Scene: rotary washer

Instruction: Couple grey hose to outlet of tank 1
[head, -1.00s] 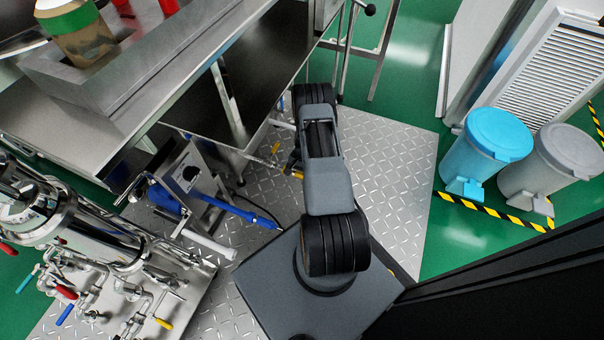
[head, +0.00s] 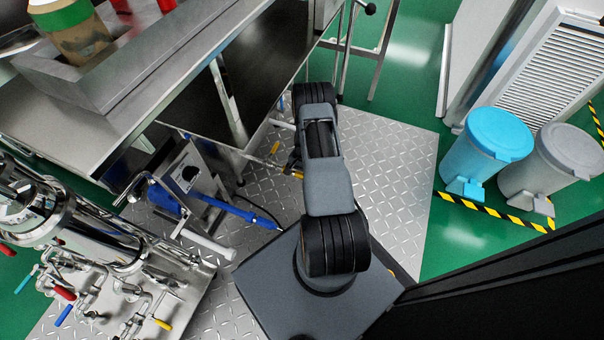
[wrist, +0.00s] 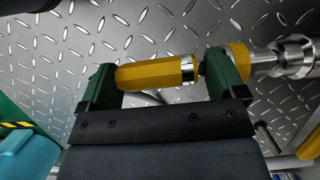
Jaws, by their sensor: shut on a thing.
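In the wrist view my gripper (wrist: 163,82) has dark green fingers set wide apart. It is shut on a yellow cylindrical handle (wrist: 150,75) with a metal band at its right end. The handle lies lengthwise between the fingers. Past the right finger are another yellow piece (wrist: 238,56) and a steel fitting (wrist: 288,57). I cannot tell whether they join the held handle. In the head view my arm mostly hides the gripper, beside a yellow part (head: 297,173). I cannot identify the grey hose or the outlet of tank 1 for certain.
A steel vessel (head: 82,232) with valves stands at the lower left. A blue tool-like part (head: 235,207) and a pale pipe (head: 207,244) lie near a control box. Blue (head: 485,150) and grey (head: 550,165) bins stand right.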

